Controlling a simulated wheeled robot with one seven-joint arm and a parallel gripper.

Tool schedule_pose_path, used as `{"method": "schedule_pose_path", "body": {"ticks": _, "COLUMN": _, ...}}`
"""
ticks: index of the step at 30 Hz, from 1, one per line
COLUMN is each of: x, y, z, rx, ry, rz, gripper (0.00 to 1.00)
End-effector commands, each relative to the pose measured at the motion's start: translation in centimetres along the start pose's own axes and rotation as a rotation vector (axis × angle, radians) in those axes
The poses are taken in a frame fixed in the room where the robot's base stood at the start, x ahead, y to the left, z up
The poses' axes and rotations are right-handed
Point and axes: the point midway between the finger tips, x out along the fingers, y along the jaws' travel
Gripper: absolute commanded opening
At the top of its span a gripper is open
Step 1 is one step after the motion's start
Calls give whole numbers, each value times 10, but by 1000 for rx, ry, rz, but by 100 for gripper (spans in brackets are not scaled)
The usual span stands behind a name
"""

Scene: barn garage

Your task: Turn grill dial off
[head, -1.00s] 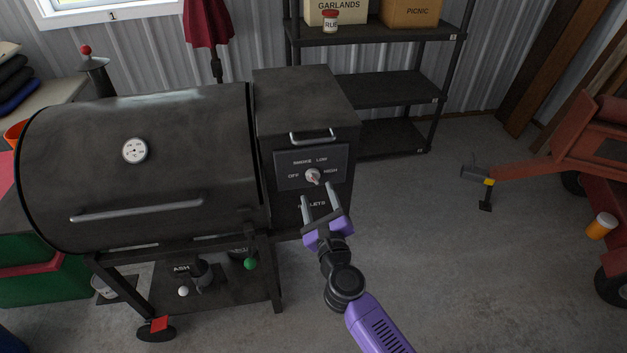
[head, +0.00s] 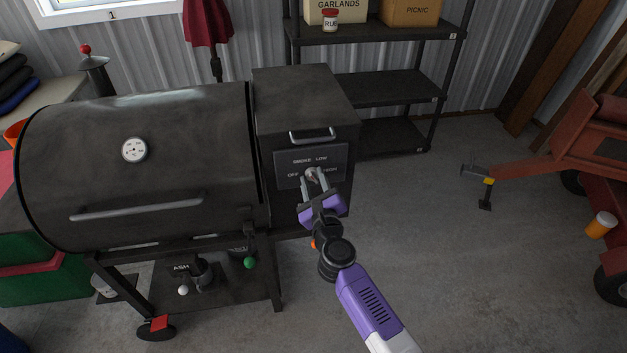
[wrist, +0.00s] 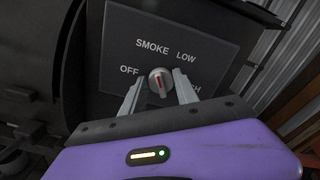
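The grill dial (wrist: 160,82) is a small round silver knob with a red mark, on the dark control panel (head: 326,158) of the grill's pellet box. The panel carries the words OFF, SMOKE, LOW and HIGH, with HIGH partly hidden behind a finger in the wrist view. The red mark runs nearly upright. My gripper (head: 316,176) is at the panel, with its two fingers open on either side of the dial. In the wrist view my gripper (wrist: 160,95) shows gaps between the fingers and the knob. The dial (head: 311,174) is partly covered in the head view.
The black grill barrel (head: 150,165) with its handle stands left of the panel. A handle (head: 312,136) juts out above the panel. A dark shelf rack (head: 390,90) stands behind on the right. The concrete floor (head: 450,270) at right is open.

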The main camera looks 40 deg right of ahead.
Motion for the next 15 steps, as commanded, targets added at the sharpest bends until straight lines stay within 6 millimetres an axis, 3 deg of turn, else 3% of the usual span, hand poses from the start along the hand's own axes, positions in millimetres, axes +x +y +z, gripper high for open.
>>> {"method": "schedule_pose_path", "body": {"ticks": 2, "x": 0, "y": 0, "z": 0, "rx": 0, "ry": 0, "rz": 0, "gripper": 0}}
{"method": "schedule_pose_path", "body": {"ticks": 15, "x": 0, "y": 0, "z": 2, "rx": -96, "ry": 0, "rz": 0, "gripper": 0}}
